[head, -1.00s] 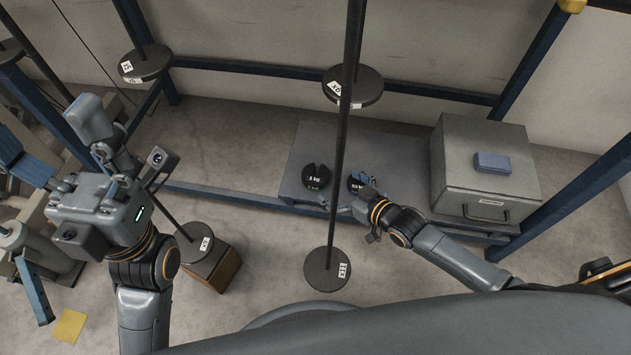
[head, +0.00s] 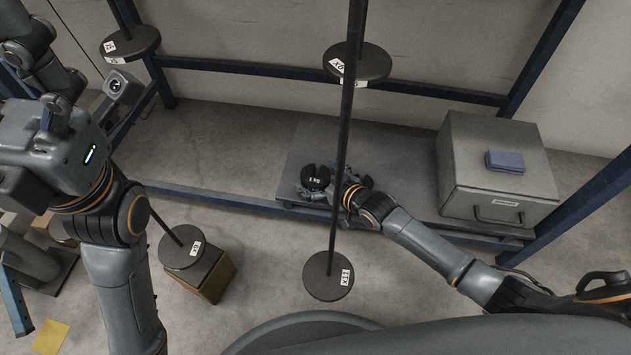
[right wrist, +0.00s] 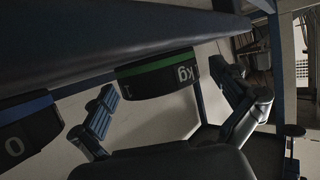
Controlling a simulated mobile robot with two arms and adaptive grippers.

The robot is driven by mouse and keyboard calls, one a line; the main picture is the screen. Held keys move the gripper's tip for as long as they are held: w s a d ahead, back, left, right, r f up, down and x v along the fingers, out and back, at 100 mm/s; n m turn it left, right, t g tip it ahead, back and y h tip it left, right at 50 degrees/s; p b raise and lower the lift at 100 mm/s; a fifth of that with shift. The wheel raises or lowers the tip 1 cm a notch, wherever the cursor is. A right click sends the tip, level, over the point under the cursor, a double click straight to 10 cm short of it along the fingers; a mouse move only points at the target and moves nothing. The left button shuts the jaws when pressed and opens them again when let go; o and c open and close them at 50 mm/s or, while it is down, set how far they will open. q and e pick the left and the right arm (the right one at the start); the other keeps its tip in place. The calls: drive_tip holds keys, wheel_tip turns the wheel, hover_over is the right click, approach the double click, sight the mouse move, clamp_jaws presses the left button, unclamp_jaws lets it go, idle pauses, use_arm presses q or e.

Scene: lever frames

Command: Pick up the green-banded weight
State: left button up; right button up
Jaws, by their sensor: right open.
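The green-banded weight (right wrist: 158,75) is a dark, round, slotted weight marked 1 kg. In the head view, the weight (head: 316,178) sits on the grey platform (head: 295,165). My right gripper (head: 325,184) is open and low at the weight. In the right wrist view, the weight stands between the spread fingers of the gripper (right wrist: 163,100), with gaps on both sides. A blue-banded weight (right wrist: 28,125) is to the left there. My left arm is raised at the left of the head view; its fingers cannot be made out.
A dark upright rod with a disc (head: 328,276) at its foot stands in front of the platform, crossing the view near my right gripper. A grey lidded box (head: 490,185) bearing a blue block (head: 505,161) stands right of it. A brown block (head: 212,279) is at lower left.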

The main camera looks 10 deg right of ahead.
drive_tip(key=c, duration=1.8)
drive_tip(key=shift+r, duration=0.2)
drive_tip(key=shift+c, duration=0.5)
drive_tip(key=shift+r, duration=0.1)
